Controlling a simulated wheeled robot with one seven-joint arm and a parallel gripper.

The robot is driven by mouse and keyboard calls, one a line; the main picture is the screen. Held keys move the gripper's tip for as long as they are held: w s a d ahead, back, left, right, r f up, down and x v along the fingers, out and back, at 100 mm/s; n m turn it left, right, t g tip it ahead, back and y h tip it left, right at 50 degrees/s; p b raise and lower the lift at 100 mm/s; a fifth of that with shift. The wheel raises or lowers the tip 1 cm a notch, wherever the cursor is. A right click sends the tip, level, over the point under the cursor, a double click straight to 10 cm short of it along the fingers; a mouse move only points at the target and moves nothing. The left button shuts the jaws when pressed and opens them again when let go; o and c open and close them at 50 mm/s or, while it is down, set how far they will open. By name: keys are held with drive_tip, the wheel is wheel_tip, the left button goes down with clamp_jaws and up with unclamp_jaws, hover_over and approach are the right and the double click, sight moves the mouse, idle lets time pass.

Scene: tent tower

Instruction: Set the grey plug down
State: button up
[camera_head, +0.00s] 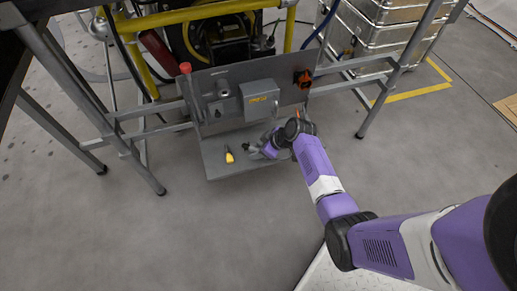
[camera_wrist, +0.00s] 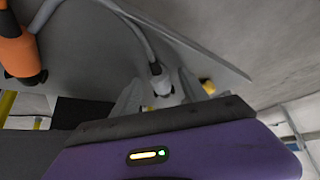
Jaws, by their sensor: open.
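The grey plug (camera_wrist: 162,84) shows in the wrist view, at the end of a grey cable (camera_wrist: 143,38). It lies between the two fingers of my gripper (camera_wrist: 160,77), which are apart, one on each side of it. Whether either finger touches it, I cannot tell. In the head view my gripper (camera_head: 264,150) is low over the right part of a small grey shelf (camera_head: 222,166), in front of the upright grey panel. The plug is too small and covered to make out there.
A yellow-and-black piece (camera_head: 229,155) lies on the shelf left of my gripper. The panel carries a grey box (camera_head: 259,99), a red-topped post (camera_head: 186,70) and an orange connector (camera_head: 303,78). Metal legs (camera_head: 140,165) stand to the left. The floor in front is clear.

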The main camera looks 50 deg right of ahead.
drive_tip(key=shift+p+v, duration=1.65)
drive_tip(key=shift+v, duration=2.25)
drive_tip(key=shift+s+a+f, duration=0.2)
drive_tip(key=shift+s+a, duration=0.05)
drive_tip(key=shift+a, duration=0.05)
drive_tip(key=s+a+r+m+t+h, duration=0.2)
drive_tip(key=s+a+h, duration=0.2)
drive_tip(key=s+a, duration=0.8)
drive_tip(key=s+a+r+t, duration=0.2)
drive_tip(key=s+a+r, duration=0.2)
drive_tip(key=s+r, duration=0.35)
drive_tip(key=s+a+r+t+y, duration=0.1)
drive_tip(key=s+a+r+t, duration=0.2)
drive_tip(key=r, duration=0.7)
drive_tip(key=s+a+r+t+y, duration=0.1)
drive_tip(key=s+a+r+y, duration=0.2)
drive_tip(key=r, duration=0.6)
wheel_tip(320, 180, up, 22)
drive_tip(key=a+h+p, duration=0.1)
drive_tip(key=p, duration=2.1)
drive_tip(key=shift+w, duration=0.35)
